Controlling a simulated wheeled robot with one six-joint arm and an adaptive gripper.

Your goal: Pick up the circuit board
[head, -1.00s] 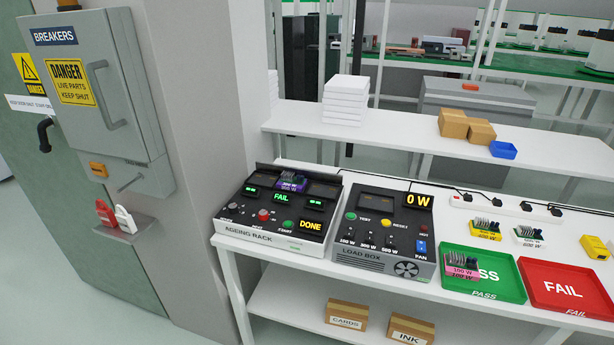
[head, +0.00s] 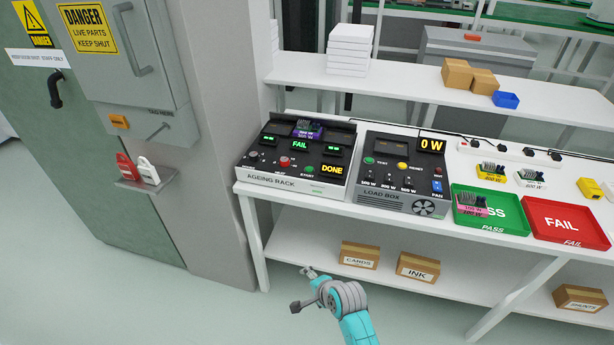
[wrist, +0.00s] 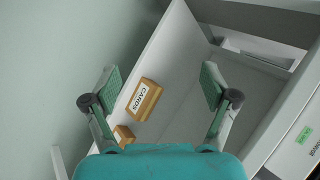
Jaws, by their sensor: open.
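Several circuit boards with dark upright parts are in the head view. One on a purple base (head: 308,131) sits in the ageing rack (head: 262,183), whose displays read FAIL and DONE. One on a pink base (head: 471,206) lies in the green PASS tray (head: 508,225). One on a yellow base (head: 491,173) and one on a white base (head: 530,179) stand on the bench behind the trays. My gripper (head: 309,272) is low in front of the bench, below the rack and apart from every board. In the wrist view my gripper (wrist: 160,82) is open and empty.
The load box (head: 392,198) stands right of the rack, and the red FAIL tray (head: 563,220) right of the PASS tray. Boxes marked CARDS (head: 359,256) and INK (head: 417,267) sit on the lower shelf. The breaker cabinet (head: 130,70) is at left.

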